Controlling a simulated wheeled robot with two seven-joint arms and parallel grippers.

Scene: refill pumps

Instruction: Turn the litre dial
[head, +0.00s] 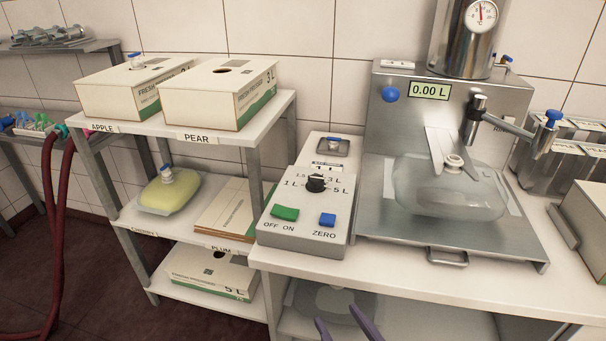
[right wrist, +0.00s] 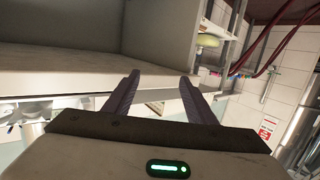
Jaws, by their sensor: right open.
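The litre dial (head: 316,184) is a black knob on a grey control box (head: 303,241), with marks 1 L, 1.5, 3 L and 5 L around it. Which mark it points to is too small to tell. Below it on the box are a green OFF/ON switch (head: 285,212) and a blue ZERO button (head: 327,220). My right gripper (head: 338,317) shows only its purple fingertips at the bottom edge, below and in front of the box, apart from it. In the right wrist view its fingers (right wrist: 159,82) are spread and empty. My left gripper is out of view.
A steel filling machine (head: 385,128) reads 0.00 L, with a clear bag (head: 420,200) under its spout. A labelled shelf with boxes (head: 217,93) stands left. The white bench edge (head: 400,275) lies near my right gripper. Dark red hoses (head: 58,220) hang far left.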

